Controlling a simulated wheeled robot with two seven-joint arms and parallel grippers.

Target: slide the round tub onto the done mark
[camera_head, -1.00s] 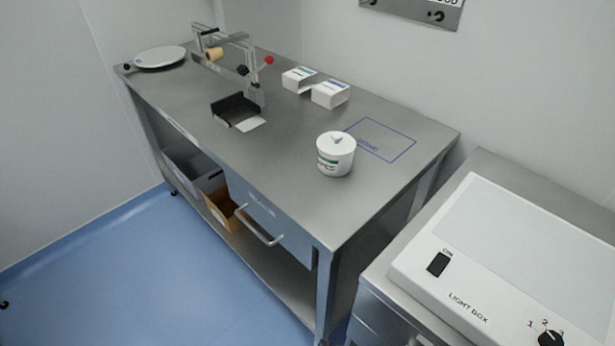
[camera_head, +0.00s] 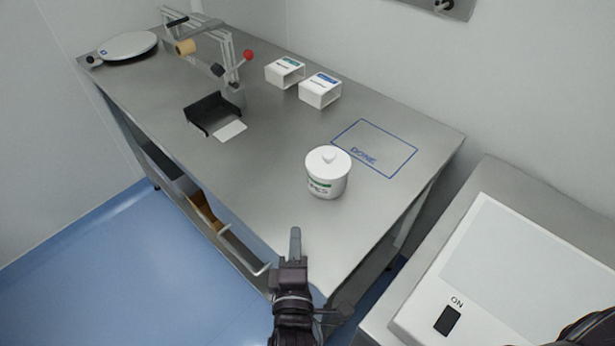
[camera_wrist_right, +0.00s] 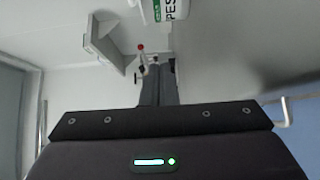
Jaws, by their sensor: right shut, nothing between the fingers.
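The round tub (camera_head: 327,176) is white with a lid knob and a green-banded label. It stands upright on the steel table, in front of and left of the done mark (camera_head: 376,147), a blue outlined rectangle with "DONE" in it. The tub is outside the outline. My right gripper (camera_head: 295,238) is shut and empty at the table's front edge, nearer than the tub and apart from it. In the right wrist view part of the tub (camera_wrist_right: 168,10) shows at the top, beyond the shut fingers (camera_wrist_right: 158,85). My left gripper is not in view.
Two white boxes (camera_head: 285,72) (camera_head: 320,91) stand behind the tub. A black tray (camera_head: 213,112), a frame with a red-knobbed lever (camera_head: 248,55) and a round white plate (camera_head: 127,46) are to the left. A light box (camera_head: 520,270) stands at right. The table between tub and mark is clear.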

